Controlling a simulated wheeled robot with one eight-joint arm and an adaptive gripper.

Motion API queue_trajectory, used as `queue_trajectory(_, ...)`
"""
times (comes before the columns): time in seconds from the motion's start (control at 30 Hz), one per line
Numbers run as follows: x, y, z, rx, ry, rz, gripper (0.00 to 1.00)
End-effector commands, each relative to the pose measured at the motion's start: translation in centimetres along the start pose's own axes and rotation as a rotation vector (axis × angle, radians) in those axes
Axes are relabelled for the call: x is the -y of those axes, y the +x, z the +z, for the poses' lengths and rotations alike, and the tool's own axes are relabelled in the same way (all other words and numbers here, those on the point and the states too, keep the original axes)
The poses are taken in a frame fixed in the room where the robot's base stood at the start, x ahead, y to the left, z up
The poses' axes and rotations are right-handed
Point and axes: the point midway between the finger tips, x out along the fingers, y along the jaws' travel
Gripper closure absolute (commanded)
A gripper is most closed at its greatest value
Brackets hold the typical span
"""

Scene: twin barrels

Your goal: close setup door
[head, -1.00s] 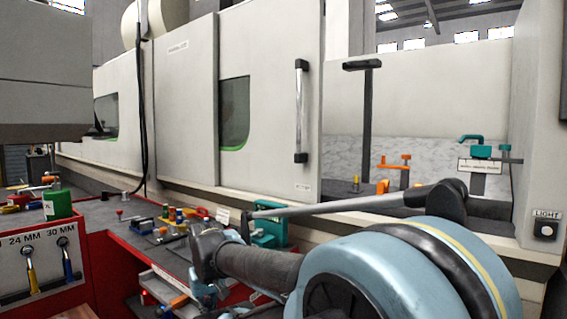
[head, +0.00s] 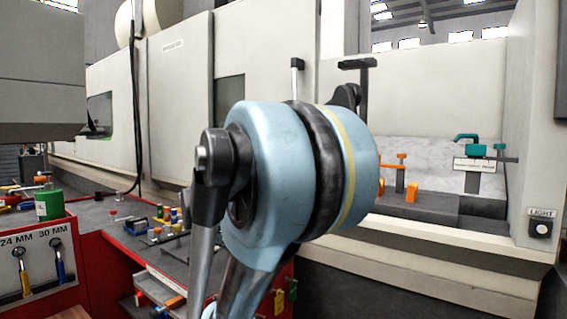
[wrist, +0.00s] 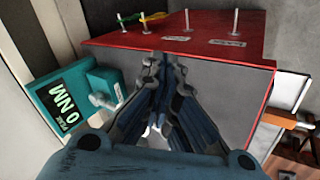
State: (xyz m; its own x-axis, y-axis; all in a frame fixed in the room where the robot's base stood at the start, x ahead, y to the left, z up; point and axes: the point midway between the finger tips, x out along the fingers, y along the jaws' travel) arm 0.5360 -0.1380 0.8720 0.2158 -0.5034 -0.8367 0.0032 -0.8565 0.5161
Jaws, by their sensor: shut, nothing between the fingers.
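The setup door looks to be the pale sliding panel (head: 272,55) with a dark window (head: 229,90) in the head view. Only the top of its vertical handle (head: 297,70) shows; my arm hides the rest. To the right of the panel the machine front stands open. My gripper (wrist: 165,65) shows in the wrist view, its fingers together and empty. It points at the grey side of a red-topped bench (wrist: 200,52), away from the handle. In the head view my gripper cannot be made out.
A teal torque tester (wrist: 75,95) reading 0 NM is left of the fingers. Inside the opening are a teal clamp (head: 470,140) and an orange clamp (head: 401,157). A red tool bench (head: 115,265) with loose tools stands at lower left. A light switch (head: 541,229) is at right.

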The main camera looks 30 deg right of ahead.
Motion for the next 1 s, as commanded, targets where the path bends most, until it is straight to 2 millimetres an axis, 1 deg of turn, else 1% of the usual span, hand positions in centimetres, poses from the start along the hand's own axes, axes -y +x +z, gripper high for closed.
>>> queue_trajectory(0.03,-2.1,-0.1,-1.5,0.003,-0.012,0.058,1.00)
queue_trajectory(0.2,-8.9,-0.7,-6.1,0.015,-0.065,0.260,1.00)
queue_trajectory(0.27,-11.2,-1.0,-7.7,0.022,-0.086,0.331,1.00)
queue_trajectory(0.3,-12.8,-1.2,-8.8,0.027,-0.100,0.378,1.00)
queue_trajectory(0.37,-15.0,-1.5,-10.5,0.036,-0.122,0.448,1.00)
queue_trajectory(0.4,-16.4,-1.7,-11.6,0.042,-0.138,0.495,1.00)
queue_trajectory(0.47,-18.6,-2.1,-13.3,0.052,-0.161,0.564,1.00)
queue_trajectory(0.5,-20.0,-2.3,-14.4,0.060,-0.177,0.611,1.00)
queue_trajectory(0.57,-21.9,-2.7,-16.1,0.072,-0.202,0.680,1.00)
queue_trajectory(0.6,-23.2,-2.9,-17.2,0.081,-0.220,0.725,1.00)
queue_trajectory(0.7,-26.0,-3.4,-19.9,0.103,-0.263,0.831,1.00)
queue_trajectory(0.8,-28.2,-3.9,-22.2,0.125,-0.300,0.920,1.00)
queue_trajectory(0.9,-29.7,-4.2,-23.8,0.142,-0.330,0.988,1.00)
queue_trajectory(1.0,-30.6,-4.4,-24.9,0.153,-0.349,1.029,1.00)
